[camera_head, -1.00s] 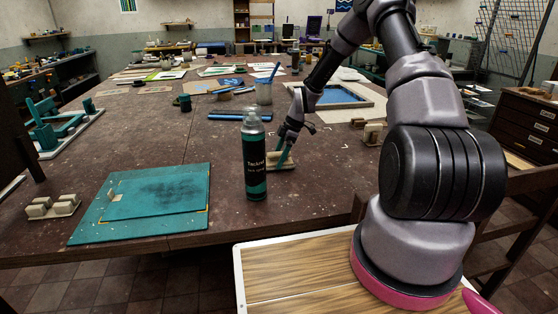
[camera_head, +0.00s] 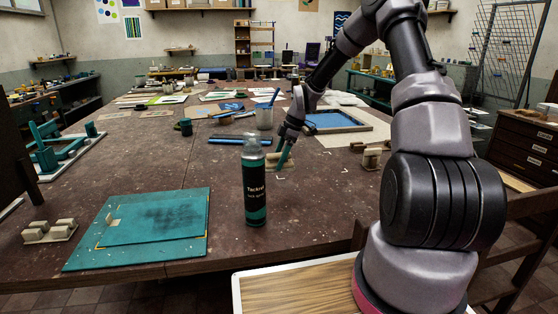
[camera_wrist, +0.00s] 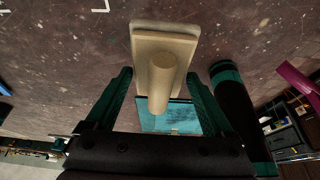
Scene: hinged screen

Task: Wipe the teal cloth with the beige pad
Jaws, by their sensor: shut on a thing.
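The teal cloth (camera_head: 130,232) lies flat at the front left of the table, with a dark smudge and yellow corner marks around it. Part of it shows beyond the fingers in the wrist view (camera_wrist: 165,122). My gripper (camera_head: 284,152) is right of the cloth, behind the spray bottle. It is shut on the round handle of the beige pad (camera_wrist: 180,42), which sits between the fingers. In the head view the pad (camera_head: 279,162) hangs above the table, partly hidden by the fingers and bottle.
A dark spray bottle (camera_head: 254,190) stands between my gripper and the cloth; it also shows in the wrist view (camera_wrist: 238,115). Beige blocks on a small base (camera_head: 48,231) lie left of the cloth. Another beige piece (camera_head: 371,158) stands to the right. White corner marks show below the pad.

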